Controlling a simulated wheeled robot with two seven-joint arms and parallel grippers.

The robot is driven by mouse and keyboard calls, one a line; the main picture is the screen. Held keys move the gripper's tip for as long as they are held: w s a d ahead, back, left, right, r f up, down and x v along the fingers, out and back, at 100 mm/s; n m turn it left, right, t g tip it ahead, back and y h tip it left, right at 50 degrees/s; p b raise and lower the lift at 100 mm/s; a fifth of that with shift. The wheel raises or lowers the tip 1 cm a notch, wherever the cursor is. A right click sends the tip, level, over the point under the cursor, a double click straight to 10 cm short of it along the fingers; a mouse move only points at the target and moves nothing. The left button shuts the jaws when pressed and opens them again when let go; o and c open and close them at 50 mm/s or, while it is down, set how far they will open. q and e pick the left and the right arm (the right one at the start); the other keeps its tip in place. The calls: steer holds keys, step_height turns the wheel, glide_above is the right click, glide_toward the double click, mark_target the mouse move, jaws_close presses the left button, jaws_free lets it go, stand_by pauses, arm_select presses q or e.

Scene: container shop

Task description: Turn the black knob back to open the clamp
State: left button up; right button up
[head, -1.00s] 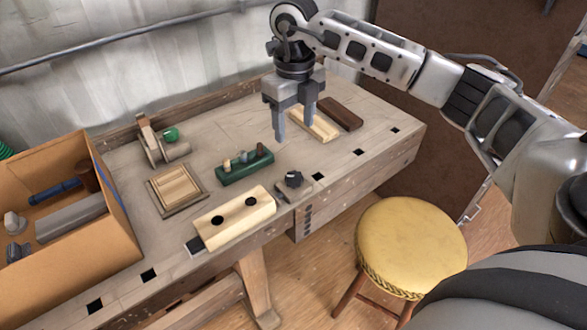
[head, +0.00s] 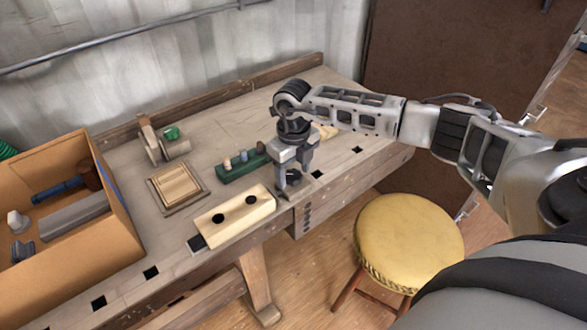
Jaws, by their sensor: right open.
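The black knob (head: 294,178) sits at the right end of the clamp on the bench's front edge, mostly hidden by my right gripper. My right gripper (head: 292,186) points down over the knob with its jaws open and a finger on either side. I cannot tell whether the fingers touch it. A pale wooden block with two dark holes (head: 235,217) lies in the clamp, left of the knob. My left gripper is not in view.
A green holder with small pegs (head: 241,165) stands behind the block. A framed wooden panel (head: 176,188) and a device with a green ball (head: 165,143) are further left. A cardboard box with tools (head: 117,215) stands at left. A yellow stool (head: 408,236) stands before the bench.

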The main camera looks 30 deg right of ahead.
steer(key=c, duration=1)
arm_select(q)
steer(key=shift+w, duration=0.1)
